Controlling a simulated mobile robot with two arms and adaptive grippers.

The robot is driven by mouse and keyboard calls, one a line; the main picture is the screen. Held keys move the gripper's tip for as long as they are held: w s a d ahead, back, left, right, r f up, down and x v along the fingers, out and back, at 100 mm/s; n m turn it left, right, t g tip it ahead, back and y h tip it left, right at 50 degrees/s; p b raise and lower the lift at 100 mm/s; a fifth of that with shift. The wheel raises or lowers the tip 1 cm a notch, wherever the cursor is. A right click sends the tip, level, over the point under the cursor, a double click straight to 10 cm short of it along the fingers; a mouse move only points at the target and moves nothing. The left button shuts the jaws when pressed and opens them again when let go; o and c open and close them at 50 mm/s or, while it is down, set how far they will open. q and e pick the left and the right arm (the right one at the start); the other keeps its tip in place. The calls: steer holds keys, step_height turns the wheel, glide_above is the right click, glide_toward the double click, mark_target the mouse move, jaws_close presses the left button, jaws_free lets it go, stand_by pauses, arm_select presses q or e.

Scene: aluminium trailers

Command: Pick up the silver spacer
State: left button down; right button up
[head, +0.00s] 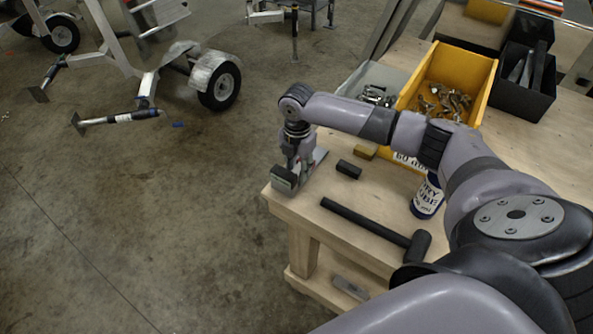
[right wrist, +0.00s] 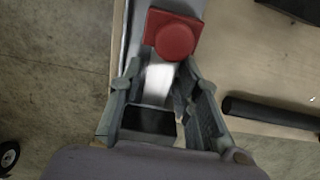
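My right gripper (head: 291,176) points down at the near left corner of the wooden workbench. In the right wrist view its two fingers (right wrist: 162,115) are apart. Between them is a dark grey block (right wrist: 148,119), and beyond it a bright silvery piece (right wrist: 159,82). I cannot tell which of these is the silver spacer, or whether the fingers touch either one. A round red knob (right wrist: 173,36) sits on a grey metal strip (right wrist: 133,38) just beyond the fingertips. In the head view the grey block (head: 284,180) shows at the bench corner. My left gripper is out of view.
A black block (head: 348,170), a yellowish block (head: 364,152), a black hammer (head: 372,226) and a lube bottle (head: 427,196) are on the workbench (head: 312,213). A yellow bin (head: 480,75) of metal parts, a grey bin and black bins stand behind.

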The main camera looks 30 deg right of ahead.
steer(key=shift+c, duration=0.5)
jaws_close()
steer(key=shift+r, duration=0.1)
